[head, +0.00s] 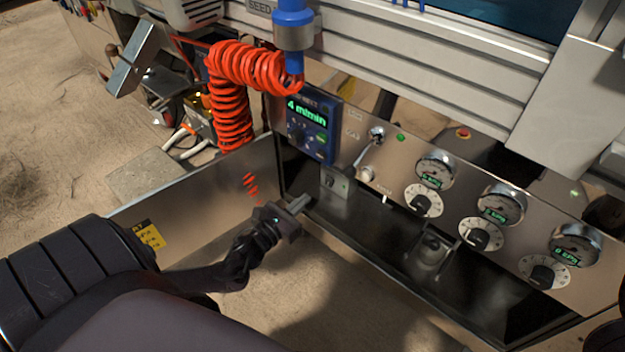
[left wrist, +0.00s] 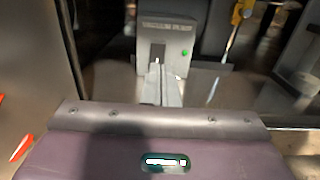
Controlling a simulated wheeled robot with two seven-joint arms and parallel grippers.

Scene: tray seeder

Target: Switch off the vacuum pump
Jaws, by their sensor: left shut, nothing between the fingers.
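The vacuum pump switch box (head: 334,182) is a small grey housing low on the machine front, below the blue display. In the left wrist view the box (left wrist: 172,30), lettered along its top edge, has a dark slot and a lit green lamp (left wrist: 184,53). The switch lever's position is hard to make out. My left gripper (head: 302,203) is shut and empty, just left of and below the box. In the left wrist view the closed fingertips (left wrist: 157,66) overlap the lower part of the slot; I cannot tell whether they touch it. My right gripper is not in view.
A metal toggle lever (head: 368,149), a blue display (head: 309,124), several dials and gauges (head: 435,168) line the panel to the right. A red coiled hose (head: 232,110) hangs above my gripper. A metal side plate (head: 200,195) stands at left.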

